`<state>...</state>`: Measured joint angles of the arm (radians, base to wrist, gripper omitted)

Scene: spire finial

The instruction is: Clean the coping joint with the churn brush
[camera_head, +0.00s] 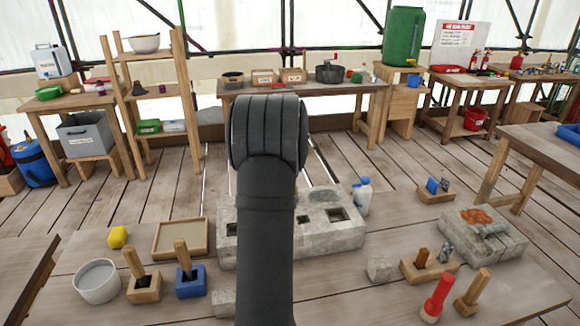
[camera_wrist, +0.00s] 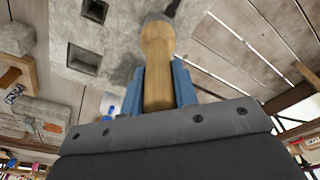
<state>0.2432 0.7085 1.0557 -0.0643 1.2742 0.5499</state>
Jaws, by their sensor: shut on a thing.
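My gripper (camera_wrist: 158,85) has blue fingers shut on the wooden handle of a brush-like tool (camera_wrist: 158,60), which I take for the churn brush. Its grey-dark end shows at the top of the wrist view, near the stone; whether it touches cannot be told. The pale stone coping (camera_head: 335,240) lies mid-table with square dark holes in its top. It also shows in the wrist view (camera_wrist: 65,35), with a dark stained patch beside the tool. In the head view my arm hides the gripper, the tool and the coping's middle.
Left of the coping are a sand tray (camera_head: 180,252), a white bucket (camera_head: 97,282), and handled tools in a wooden block (camera_head: 144,290) and a blue block (camera_head: 191,281). A bottle (camera_head: 362,196) stands behind it. Right are a stone slab (camera_head: 483,250) and a red-handled tool (camera_head: 437,297).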

